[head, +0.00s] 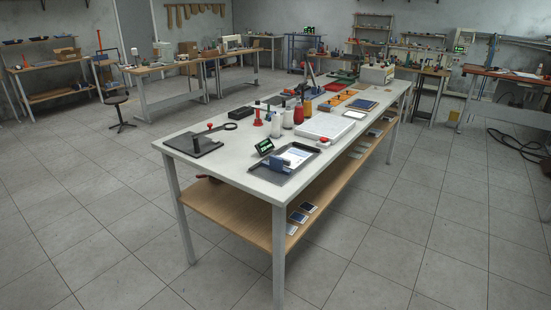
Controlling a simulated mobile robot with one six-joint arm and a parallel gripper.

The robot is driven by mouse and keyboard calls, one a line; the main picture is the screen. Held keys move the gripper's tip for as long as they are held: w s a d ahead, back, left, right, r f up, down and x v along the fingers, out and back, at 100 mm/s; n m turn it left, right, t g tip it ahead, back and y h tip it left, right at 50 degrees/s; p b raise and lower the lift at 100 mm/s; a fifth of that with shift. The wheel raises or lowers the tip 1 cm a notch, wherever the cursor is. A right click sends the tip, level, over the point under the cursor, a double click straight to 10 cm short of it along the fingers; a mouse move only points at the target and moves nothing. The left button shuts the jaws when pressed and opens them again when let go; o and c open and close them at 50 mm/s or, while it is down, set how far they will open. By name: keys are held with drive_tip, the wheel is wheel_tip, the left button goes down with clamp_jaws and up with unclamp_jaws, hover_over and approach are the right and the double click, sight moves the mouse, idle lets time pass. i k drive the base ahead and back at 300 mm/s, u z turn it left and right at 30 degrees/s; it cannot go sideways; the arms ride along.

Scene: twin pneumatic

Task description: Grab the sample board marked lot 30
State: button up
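Several small flat boards lie on the wooden lower shelf (230,207) of the long white table (230,160). Near the front corner of the shelf are a dark board (309,207), a second dark board with a pale edge (298,217) and a paler one (291,229). More flat pieces (355,155) lie farther back along the same shelf edge. All are too small for any lot marking to be read, so I cannot tell which is lot 30. My gripper is not in view.
The tabletop carries a black plate with a handle (194,144), a small green-lit display (264,147), a grey tray with papers (292,158), bottles (289,117) and a white tray (325,127). Tiled floor (400,240) is clear in front and to the right. A stool (116,100) stands back left.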

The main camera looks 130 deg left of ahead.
sight(293, 157)
drive_tip(key=z, duration=0.35)
drive_tip(key=k, duration=0.15)
drive_tip(key=u, duration=2)
drive_tip(key=k, duration=0.2)
drive_tip(key=u, duration=2.45)
drive_tip(key=k, duration=0.3)
drive_tip(key=u, duration=1.3)
